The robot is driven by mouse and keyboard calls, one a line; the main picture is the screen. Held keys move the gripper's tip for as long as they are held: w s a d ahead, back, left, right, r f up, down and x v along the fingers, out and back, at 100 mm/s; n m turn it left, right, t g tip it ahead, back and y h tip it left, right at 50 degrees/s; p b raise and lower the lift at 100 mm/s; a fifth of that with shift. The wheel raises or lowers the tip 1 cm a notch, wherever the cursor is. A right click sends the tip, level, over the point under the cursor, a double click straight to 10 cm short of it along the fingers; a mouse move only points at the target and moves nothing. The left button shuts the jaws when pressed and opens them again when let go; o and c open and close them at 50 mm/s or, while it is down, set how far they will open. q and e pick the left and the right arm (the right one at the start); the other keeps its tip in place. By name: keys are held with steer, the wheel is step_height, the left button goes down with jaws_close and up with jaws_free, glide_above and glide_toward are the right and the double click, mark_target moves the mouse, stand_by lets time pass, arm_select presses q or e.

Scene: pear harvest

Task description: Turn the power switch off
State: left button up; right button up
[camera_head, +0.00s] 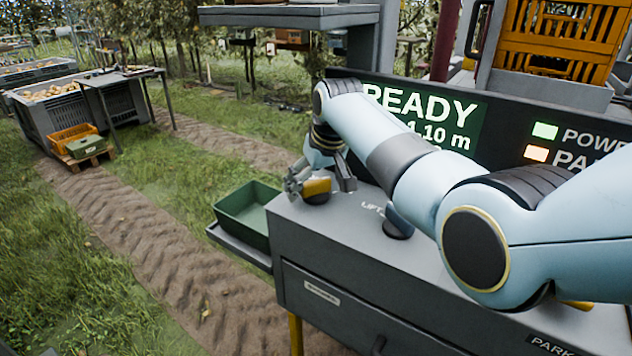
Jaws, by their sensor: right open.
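My right arm comes in from the right across the grey control console (420,290). My right gripper (318,183) is open at the console's far left corner, with its fingers on either side of a yellow and dark knob-like part (317,186). I cannot tell whether they touch it. A display panel (500,135) behind reads "READY" and "1.10 m", partly covered by my arm. A green lamp (545,130) is lit beside "POWE…", and an orange lamp (536,153) below. No power switch label shows on the console top. My left gripper is not in view.
A green tray (228,222) stands on a side shelf left of the console. A dark knob (398,222) sits near the "LIFT" lettering, under my arm. An orange crate (550,40) stands behind the panel. Grass and a dirt track lie left.

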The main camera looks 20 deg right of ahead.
steer(key=shift+d, duration=0.1)
steer(key=shift+c, duration=1)
steer(key=c, duration=1)
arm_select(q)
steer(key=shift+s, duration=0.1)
